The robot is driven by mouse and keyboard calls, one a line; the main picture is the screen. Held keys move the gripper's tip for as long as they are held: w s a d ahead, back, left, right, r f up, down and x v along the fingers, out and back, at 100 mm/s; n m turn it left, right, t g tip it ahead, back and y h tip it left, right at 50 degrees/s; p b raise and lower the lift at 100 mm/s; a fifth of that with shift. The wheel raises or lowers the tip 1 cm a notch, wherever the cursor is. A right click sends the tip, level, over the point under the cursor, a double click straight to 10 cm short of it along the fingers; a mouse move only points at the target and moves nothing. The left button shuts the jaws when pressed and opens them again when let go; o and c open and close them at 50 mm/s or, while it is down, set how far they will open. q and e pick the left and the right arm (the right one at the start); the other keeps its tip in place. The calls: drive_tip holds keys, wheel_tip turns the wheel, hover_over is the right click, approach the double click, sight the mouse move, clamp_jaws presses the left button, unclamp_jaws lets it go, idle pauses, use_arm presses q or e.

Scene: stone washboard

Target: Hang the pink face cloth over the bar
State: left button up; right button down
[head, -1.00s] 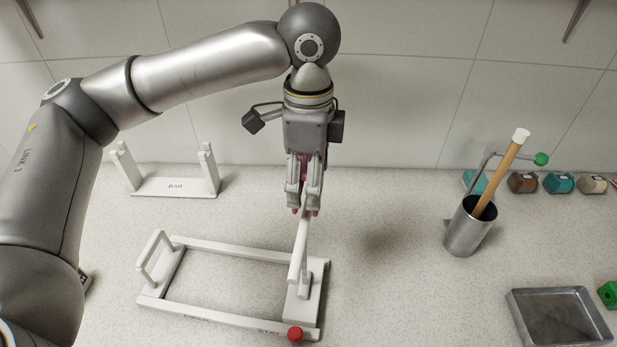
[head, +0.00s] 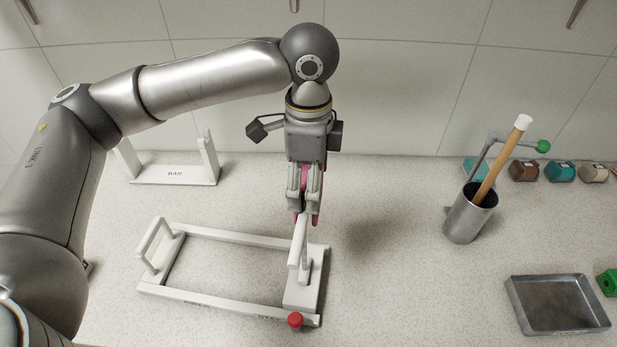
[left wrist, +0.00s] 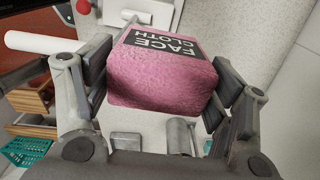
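The pink face cloth (left wrist: 165,80) is a thick folded pad with a dark "FACE CLOTH" label, between the finger pads of my left gripper in the left wrist view. In the head view only strips of pink cloth (head: 316,218) show around the fingers of my left gripper (head: 304,208), which is shut on it above the counter. The gripper is just above and behind a short white rod (head: 298,243) on a post at the right end of a white frame. A white stand (head: 150,177) marked "BAR" has two uprights at back left. My right gripper is out of view.
The white frame (head: 222,300) has a raised handle at its left end and a red knob (head: 295,320) at front right. A metal cup (head: 466,220) with a wooden stick and a metal tray (head: 520,310) stand right. The counter between is clear.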

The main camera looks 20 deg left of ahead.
use_arm(q)
drive_tip(key=shift+o, duration=1.3)
